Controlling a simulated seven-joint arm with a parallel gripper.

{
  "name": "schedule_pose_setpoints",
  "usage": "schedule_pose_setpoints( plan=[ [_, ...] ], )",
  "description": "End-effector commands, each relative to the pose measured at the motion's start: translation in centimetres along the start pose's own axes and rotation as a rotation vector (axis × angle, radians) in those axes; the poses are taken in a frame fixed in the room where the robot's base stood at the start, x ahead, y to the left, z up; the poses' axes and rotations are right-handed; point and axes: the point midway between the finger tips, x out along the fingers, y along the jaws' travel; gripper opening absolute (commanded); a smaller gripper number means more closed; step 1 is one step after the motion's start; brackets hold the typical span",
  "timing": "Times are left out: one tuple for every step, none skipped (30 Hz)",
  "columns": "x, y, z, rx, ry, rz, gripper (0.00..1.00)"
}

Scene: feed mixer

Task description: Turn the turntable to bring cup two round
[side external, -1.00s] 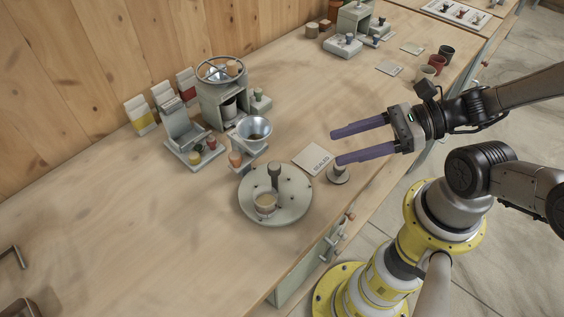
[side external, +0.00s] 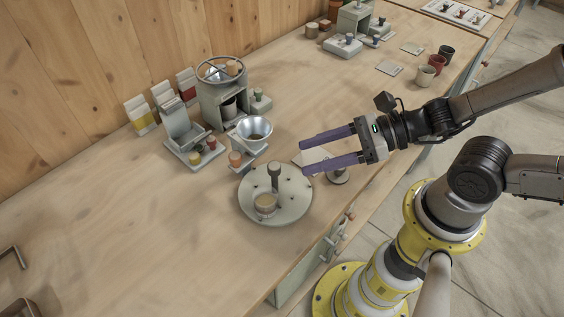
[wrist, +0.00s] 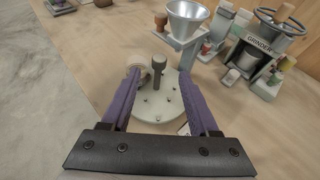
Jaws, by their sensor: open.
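The turntable (side external: 290,207) is a pale grey round disc with small pegs and a dark upright post (side external: 274,174) standing on it. A clear cup with tan contents (side external: 265,204) sits on its front left part. In the wrist view the turntable (wrist: 160,105) lies beyond my fingers, with the post (wrist: 158,68) between them in the picture and the cup (wrist: 139,62) partly behind the left finger. I cannot read any cup number. My gripper (side external: 303,157) is open and empty, its purple fingers above and to the right of the turntable, apart from the post.
A metal funnel (side external: 254,130) on a stand is just behind the turntable. A grinder with a handwheel (side external: 221,75) stands farther back. A round knob (side external: 337,175) and a white card lie under my gripper. Cups (side external: 436,63) stand at the back right.

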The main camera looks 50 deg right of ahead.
Motion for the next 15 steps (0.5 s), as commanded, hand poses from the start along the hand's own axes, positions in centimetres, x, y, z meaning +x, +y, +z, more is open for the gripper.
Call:
schedule_pose_setpoints(
  plan=[
    [0.5, 0.2, 0.0, -0.003, 0.001, 0.006, 0.61],
    [0.8, 0.2, 0.0, -0.002, 0.001, 0.006, 0.61],
    [1.1, 0.3, -0.1, -0.001, 0.002, 0.007, 0.61],
    [1.4, 0.3, -0.1, 0.0, 0.003, 0.007, 0.61],
    [1.8, 0.2, -0.1, -0.001, 0.002, 0.007, 0.61],
    [2.3, 0.2, 0.0, -0.002, 0.001, 0.007, 0.61],
    [2.6, 0.2, 0.0, -0.001, 0.002, 0.006, 0.61],
    [3.0, 0.2, 0.0, -0.001, 0.002, 0.006, 0.61],
    [3.5, 0.2, 0.0, -0.002, 0.001, 0.007, 0.61],
    [3.8, 0.2, -0.1, 0.0, 0.003, 0.006, 0.61],
    [4.2, 0.3, -0.1, 0.0, 0.003, 0.006, 0.61],
    [4.6, 0.2, -0.1, 0.0, 0.003, 0.005, 0.61],
    [4.9, 0.2, 0.0, 0.0, 0.001, 0.005, 0.61],
    [5.2, 0.2, -0.1, 0.0, 0.002, 0.004, 0.61],
    [5.6, 0.1, 0.0, 0.001, 0.002, 0.003, 0.61]
  ],
)
